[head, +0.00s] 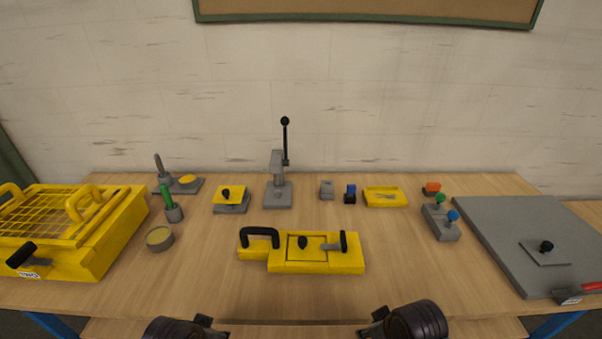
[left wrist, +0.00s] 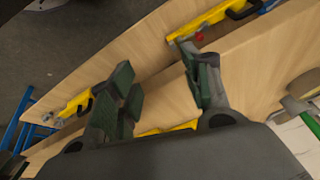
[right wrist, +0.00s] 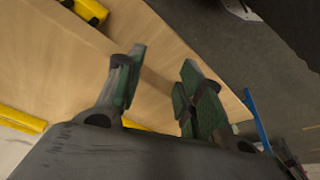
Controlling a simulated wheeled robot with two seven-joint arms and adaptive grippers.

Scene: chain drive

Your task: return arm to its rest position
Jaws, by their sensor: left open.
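My left gripper (left wrist: 163,88) is open in the left wrist view, with bare wood between its two green-padded fingers and nothing held. In the head view only dark parts of my left arm (head: 185,328) show at the bottom edge, left of centre. My right gripper (right wrist: 162,85) is open and empty in the right wrist view, its green-padded fingers apart. Dark parts of my right arm (head: 408,322) show at the bottom edge of the head view, right of centre. Both are at the front edge of the table, apart from the objects on it.
A yellow fixture with black handles (head: 318,262) lies mid-table. A yellow grid-topped box (head: 105,245) stands left and a grey plate (head: 500,225) lies right. A grey lever press (head: 278,193), yellow tray (head: 385,205) and joystick box (head: 440,225) stand farther back. The front strip is clear.

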